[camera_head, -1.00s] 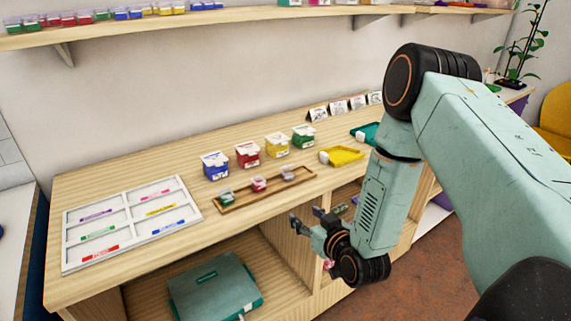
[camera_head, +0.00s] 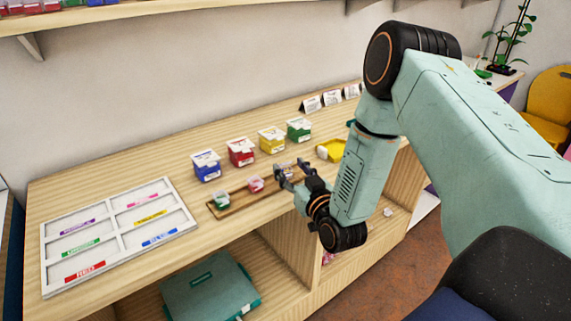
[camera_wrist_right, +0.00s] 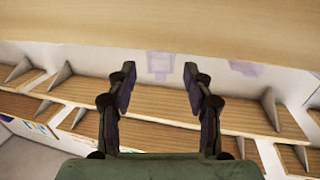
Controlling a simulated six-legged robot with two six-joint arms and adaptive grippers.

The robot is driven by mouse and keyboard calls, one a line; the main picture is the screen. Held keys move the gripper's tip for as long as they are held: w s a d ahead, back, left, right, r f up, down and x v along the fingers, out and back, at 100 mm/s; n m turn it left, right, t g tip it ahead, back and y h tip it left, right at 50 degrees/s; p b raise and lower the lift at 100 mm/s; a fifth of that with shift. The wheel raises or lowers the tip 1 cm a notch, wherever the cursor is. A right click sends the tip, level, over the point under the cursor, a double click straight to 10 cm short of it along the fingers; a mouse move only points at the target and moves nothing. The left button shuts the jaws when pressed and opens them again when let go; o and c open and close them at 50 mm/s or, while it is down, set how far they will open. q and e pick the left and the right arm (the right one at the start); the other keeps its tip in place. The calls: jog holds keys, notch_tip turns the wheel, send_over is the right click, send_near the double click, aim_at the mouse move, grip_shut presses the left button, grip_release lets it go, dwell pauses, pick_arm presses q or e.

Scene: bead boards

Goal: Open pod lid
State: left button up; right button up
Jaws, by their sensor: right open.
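Small lidded pods stand on a narrow wooden tray (camera_head: 238,200) on the table: a green pod (camera_head: 222,200) at the left and a red pod (camera_head: 256,184) in the middle. A third pod (camera_head: 285,166) at the right end is partly hidden by my right gripper. My right gripper (camera_head: 282,174) is open, its fingers at the tray's right end; I cannot tell if they touch anything. In the right wrist view, the fingers (camera_wrist_right: 160,85) are spread with nothing between them. My left gripper is not in view.
Blue (camera_head: 206,166), red (camera_head: 240,152), yellow (camera_head: 271,139) and green (camera_head: 298,129) boxes stand behind the tray. A white sorting board (camera_head: 119,238) lies at the left. A yellow tray (camera_head: 330,150) is right of the boxes. A teal case (camera_head: 210,288) sits on the lower shelf.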

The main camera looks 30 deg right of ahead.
jog(key=shift+w+d, duration=0.1)
jog(key=shift+w, duration=0.55)
jog(key=shift+w+r, duration=0.3)
jog(key=shift+w, duration=0.1)
jog(key=shift+w+f, duration=0.25)
jog(key=shift+w, duration=0.05)
jog(key=shift+c, duration=0.2)
jog(key=shift+s+r, duration=0.2)
jog(key=c, duration=0.6)
jog(key=shift+w+f, duration=0.15)
grip_shut()
